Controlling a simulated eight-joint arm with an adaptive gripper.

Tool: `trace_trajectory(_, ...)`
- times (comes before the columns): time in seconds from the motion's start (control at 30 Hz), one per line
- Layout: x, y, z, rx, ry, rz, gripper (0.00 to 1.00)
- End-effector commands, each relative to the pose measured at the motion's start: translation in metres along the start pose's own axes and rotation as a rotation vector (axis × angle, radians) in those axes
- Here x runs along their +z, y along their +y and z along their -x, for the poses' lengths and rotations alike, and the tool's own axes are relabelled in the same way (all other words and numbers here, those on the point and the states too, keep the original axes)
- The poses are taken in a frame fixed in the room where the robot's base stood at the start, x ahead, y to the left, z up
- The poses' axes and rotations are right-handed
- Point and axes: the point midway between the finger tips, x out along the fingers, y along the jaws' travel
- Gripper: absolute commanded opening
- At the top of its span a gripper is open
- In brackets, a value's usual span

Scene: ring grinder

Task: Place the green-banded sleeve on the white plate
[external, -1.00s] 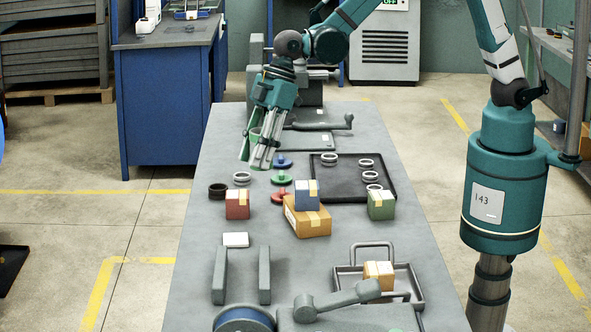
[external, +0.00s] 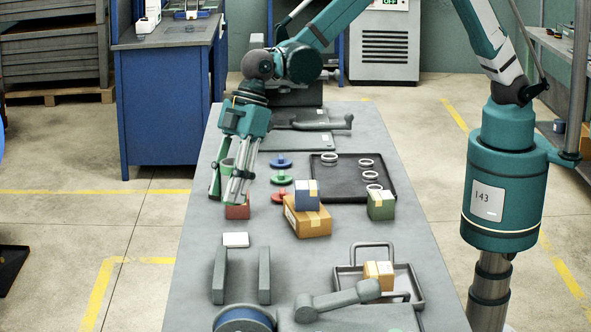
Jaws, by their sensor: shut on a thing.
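My gripper (external: 225,192) points down above the left part of the grey bench, near the red box. It is shut on a small sleeve (external: 227,168), of which only a greenish-grey part shows between the fingers. Its green band cannot be made out clearly. The white plate (external: 235,239) lies flat on the bench, in front of the red box and lower in the picture than my gripper. The plate is bare.
The red box (external: 238,212) is partly hidden behind my fingertips. A blue box (external: 307,195) sits on an orange box (external: 307,221), with a green box (external: 381,205) to the right. Two grey upright bars (external: 219,275) stand in front of the plate. A dark tray (external: 345,183) holds several rings.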

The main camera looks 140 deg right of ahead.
Motion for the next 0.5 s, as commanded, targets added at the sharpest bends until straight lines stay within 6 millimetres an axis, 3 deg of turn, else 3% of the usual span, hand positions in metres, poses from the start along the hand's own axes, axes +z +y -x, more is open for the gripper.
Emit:
trace_trajectory(0.27,0.001,0.0,-0.002,0.0,0.0,0.0,0.22)
trace_trajectory(0.5,0.011,0.001,-0.024,0.0,0.0,0.0,0.22)
